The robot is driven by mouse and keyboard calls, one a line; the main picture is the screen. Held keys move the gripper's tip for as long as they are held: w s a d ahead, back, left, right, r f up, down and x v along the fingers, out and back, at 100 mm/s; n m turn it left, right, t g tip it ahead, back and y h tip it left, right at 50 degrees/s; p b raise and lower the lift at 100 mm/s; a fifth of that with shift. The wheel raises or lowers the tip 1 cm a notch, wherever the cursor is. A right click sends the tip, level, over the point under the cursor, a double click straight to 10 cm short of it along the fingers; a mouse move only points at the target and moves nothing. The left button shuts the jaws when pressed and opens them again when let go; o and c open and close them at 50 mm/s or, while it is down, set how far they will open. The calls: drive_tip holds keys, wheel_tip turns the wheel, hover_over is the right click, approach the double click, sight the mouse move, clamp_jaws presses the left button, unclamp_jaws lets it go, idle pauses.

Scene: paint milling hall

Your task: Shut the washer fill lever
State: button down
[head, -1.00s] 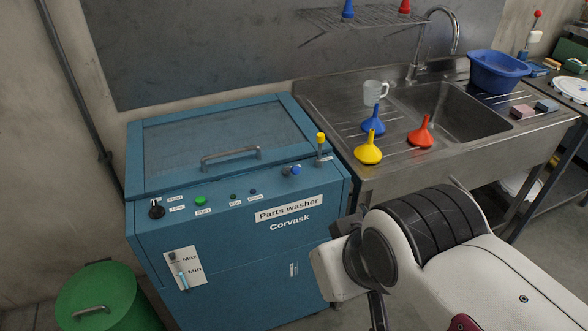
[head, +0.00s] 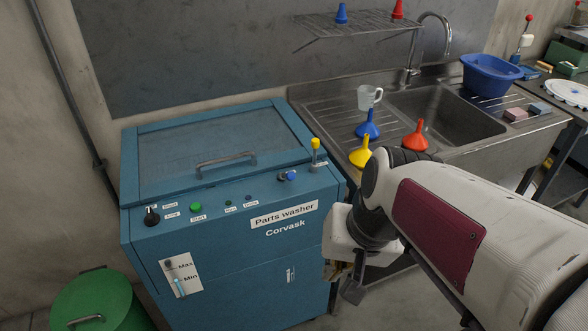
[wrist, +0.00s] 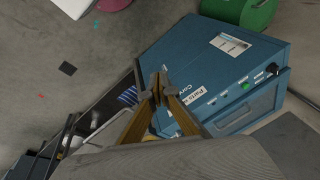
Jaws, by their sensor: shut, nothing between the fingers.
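The blue parts washer (head: 225,255) stands left of centre in the head view, its lid closed. The fill lever, with a yellow knob (head: 315,143) on a metal stem, stands upright at the right end of the washer's top, near a blue knob (head: 288,175). My gripper (head: 345,285) hangs beside the washer's right front edge, lower than the lever and apart from it; my own arm partly hides it. In the wrist view my gripper (wrist: 160,92) is shut and empty, with the washer (wrist: 220,75) beyond it. I cannot make out the lever there.
A green bin (head: 100,302) stands at the washer's front left.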

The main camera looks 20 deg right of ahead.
drive_tip(key=w+d+m+t, duration=0.3)
drive_tip(key=w+d+m, duration=0.3)
drive_tip(key=w+m, duration=0.4)
drive_tip(key=w+d+f+m+t+y, duration=0.1)
drive_tip(key=w+d+m+t, duration=0.2)
drive_tip(key=w+d+m, duration=0.3)
drive_tip(key=w+m, duration=0.4)
drive_tip(key=m, duration=0.1)
drive_tip(key=shift+f, duration=0.2)
drive_tip(key=shift+w+f, duration=0.1)
drive_tip(key=shift+f, duration=0.05)
drive_tip(key=w+a+f, duration=0.4)
drive_tip(key=w, duration=0.5)
drive_tip(key=shift+a+f, duration=0.2)
drive_tip(key=shift+f, duration=0.15)
drive_tip(key=shift+w, duration=0.1)
